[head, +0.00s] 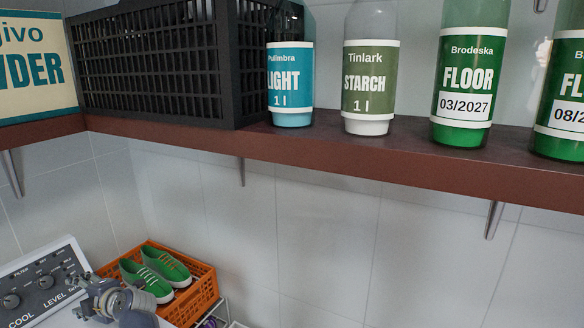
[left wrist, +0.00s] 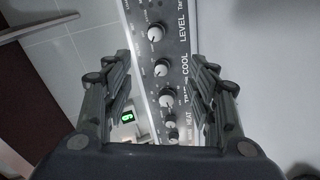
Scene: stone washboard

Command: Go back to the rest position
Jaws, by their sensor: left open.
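My left gripper (head: 105,298) is low at the left in the head view, in front of a white appliance's control panel (head: 45,280). In the left wrist view the two fingers of the left gripper (left wrist: 160,62) are spread apart with nothing between them. The control panel with its knobs and a small green lit display (left wrist: 128,117) shows beyond them. My right gripper is not in view.
A brown shelf (head: 330,160) crosses the head view above the gripper, carrying a black crate (head: 165,65), bottles including the starch bottle (head: 368,85), and a powder box (head: 35,65). An orange crate (head: 200,295) with green shoes (head: 165,265) stands beside the gripper. Bare wall lies right.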

